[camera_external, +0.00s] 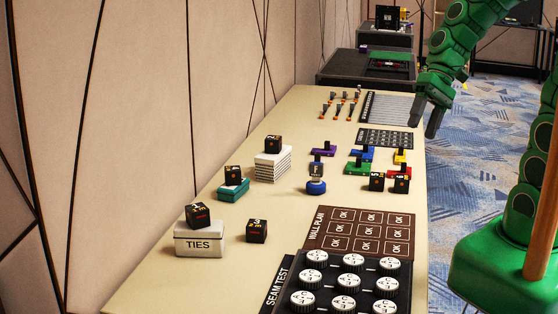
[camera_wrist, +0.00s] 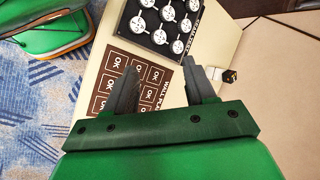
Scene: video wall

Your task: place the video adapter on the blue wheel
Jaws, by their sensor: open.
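A round blue piece (camera_external: 316,187), which looks like the blue wheel, stands mid-table with a small grey and dark item (camera_external: 316,170) on or right behind it. I cannot tell which thing is the video adapter. Several flat coloured pieces with dark upright parts lie just beyond, including purple (camera_external: 323,151), blue (camera_external: 362,152), green (camera_external: 358,168) and yellow (camera_external: 400,156) ones. My gripper (camera_external: 425,119) is open and empty, raised by the table's right edge. In the wrist view its spread fingers (camera_wrist: 160,78) show over the table, with nothing between them.
A brown WALL PLAN board (camera_external: 312,243) and a dark SEAM TEST tray (camera_external: 322,284) with white round knobs fill the near right. Black cubes sit on the TIES box (camera_external: 200,241), a teal stack (camera_external: 233,190), a white stack (camera_external: 273,167) and the table (camera_external: 160,280). A wall borders the left.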

